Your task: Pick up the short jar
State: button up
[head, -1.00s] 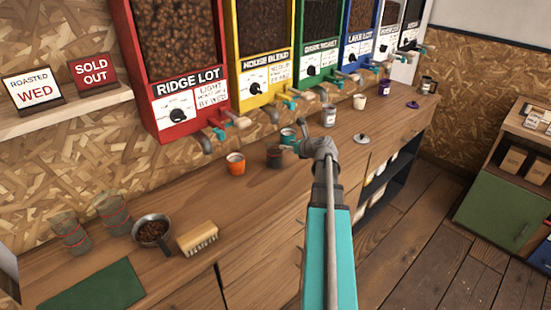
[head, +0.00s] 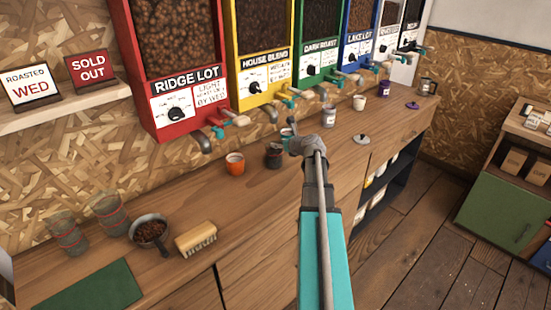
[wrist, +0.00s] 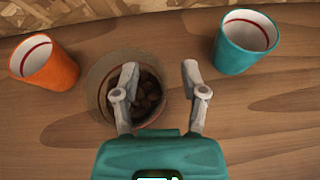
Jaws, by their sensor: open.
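A short clear glass jar (head: 273,157) holding dark beans stands on the wooden counter. In the wrist view the jar (wrist: 97,97) is seen from above, left of centre. My gripper (wrist: 159,72) is open and empty over the counter. Its left finger overlaps the jar's beans in that view, and its right finger is beyond the jar's right rim. The jar is not centred between the fingers, and I cannot tell the height gap. In the head view my gripper (head: 288,143) is just right of the jar and partly hidden by my arm.
An orange cup (wrist: 45,64) stands left of the jar and a teal cup (wrist: 245,42) to the right. Bean dispensers (head: 177,105) hang above the counter. At left are two banded glass containers (head: 66,235), a scoop of beans (head: 149,233) and a brush (head: 196,239).

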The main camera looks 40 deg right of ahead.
dwell(0.4)
grip_shut()
